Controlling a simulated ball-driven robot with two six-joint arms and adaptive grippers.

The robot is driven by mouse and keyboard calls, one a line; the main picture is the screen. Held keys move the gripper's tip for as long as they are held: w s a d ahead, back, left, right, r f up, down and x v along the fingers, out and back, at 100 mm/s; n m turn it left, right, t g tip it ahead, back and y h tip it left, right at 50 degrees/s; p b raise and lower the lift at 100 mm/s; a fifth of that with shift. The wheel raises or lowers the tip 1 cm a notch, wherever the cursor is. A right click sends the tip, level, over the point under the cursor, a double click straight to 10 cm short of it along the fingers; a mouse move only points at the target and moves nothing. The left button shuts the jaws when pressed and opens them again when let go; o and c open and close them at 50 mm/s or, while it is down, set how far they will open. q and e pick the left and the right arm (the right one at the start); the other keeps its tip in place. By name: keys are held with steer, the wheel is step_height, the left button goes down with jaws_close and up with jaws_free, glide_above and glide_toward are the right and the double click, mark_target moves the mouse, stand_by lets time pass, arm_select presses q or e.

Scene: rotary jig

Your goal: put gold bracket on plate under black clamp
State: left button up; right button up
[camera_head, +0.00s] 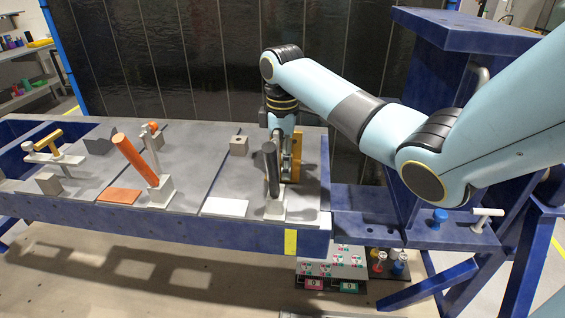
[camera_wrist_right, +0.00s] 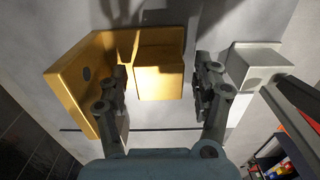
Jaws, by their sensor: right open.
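The gold bracket (camera_head: 297,150) stands on the right end of the grey jig table, behind the black clamp (camera_head: 271,163). The clamp's dark handle is raised and leans slightly; its grey base is on the table. My right gripper (camera_head: 283,146) points down at the bracket, partly hidden behind the clamp handle. In the right wrist view, the gold bracket (camera_wrist_right: 160,72) has an upright flange at left and a block in the middle. My open right gripper (camera_wrist_right: 164,82) has its fingers on either side of that block, with visible space at right. My left gripper is out of view.
A white rectangle (camera_head: 225,207) lies left of the black clamp. An orange-handled clamp (camera_head: 137,160) and a gold-handled clamp (camera_head: 48,142) stand farther left. A small grey block (camera_head: 239,146) sits behind. Blue framework (camera_head: 465,35) rises at right.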

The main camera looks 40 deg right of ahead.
step_height(320, 180, up, 6)
steer(key=shift+w+f+b, duration=0.1)
steer(key=shift+b, duration=0.4)
step_height(320, 180, up, 6)
steer(key=p, duration=0.3)
steer(key=shift+f, duration=0.2)
